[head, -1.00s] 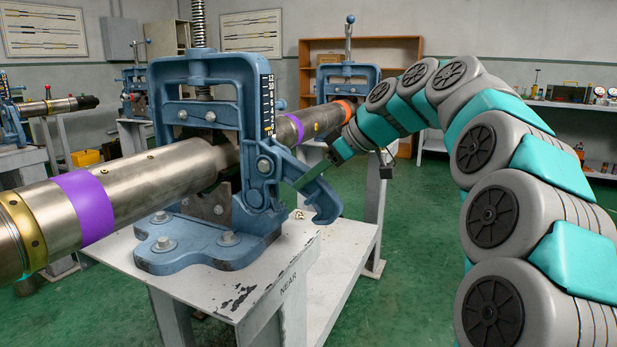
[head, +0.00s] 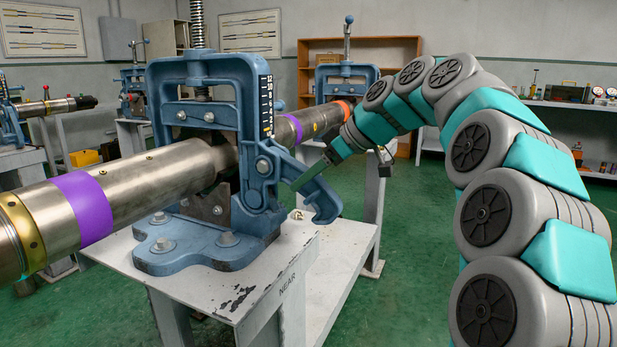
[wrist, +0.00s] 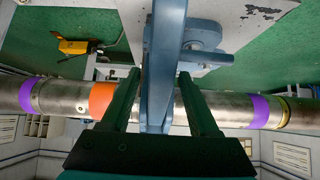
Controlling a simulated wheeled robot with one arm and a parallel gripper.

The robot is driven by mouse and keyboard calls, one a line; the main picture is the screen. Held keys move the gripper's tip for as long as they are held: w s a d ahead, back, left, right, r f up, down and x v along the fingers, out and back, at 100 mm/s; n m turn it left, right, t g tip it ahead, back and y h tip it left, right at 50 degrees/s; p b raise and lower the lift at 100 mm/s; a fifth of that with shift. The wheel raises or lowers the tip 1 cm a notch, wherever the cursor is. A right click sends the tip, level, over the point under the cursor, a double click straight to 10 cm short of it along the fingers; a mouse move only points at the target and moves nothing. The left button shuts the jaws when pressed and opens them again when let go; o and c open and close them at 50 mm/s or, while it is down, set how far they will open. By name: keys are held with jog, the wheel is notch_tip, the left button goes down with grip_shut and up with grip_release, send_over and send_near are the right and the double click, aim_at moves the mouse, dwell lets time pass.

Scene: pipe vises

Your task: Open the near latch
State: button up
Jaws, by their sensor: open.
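The near vise (head: 213,85) is a blue frame bolted to a table marked NEAR, with a steel pipe (head: 170,165) through it. Its blue latch (head: 318,201) is a hooked arm that slants out from the frame's right side, down to the right. My gripper (head: 306,180) is open at the latch, one green finger lying in front of it in the head view. In the wrist view my two fingers (wrist: 158,80) stand on either side of a blue vise part (wrist: 162,62), with gaps showing. Whether either finger touches it, I cannot tell.
The white table (head: 255,280) is under the vise. The pipe has purple bands and an orange band (wrist: 101,99). A second blue vise (head: 347,80) stands behind, with a brown shelf (head: 400,50) beyond. The green floor to the right is mostly clear.

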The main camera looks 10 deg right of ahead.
jog(key=v, duration=0.8)
jog(key=shift+w, duration=0.1)
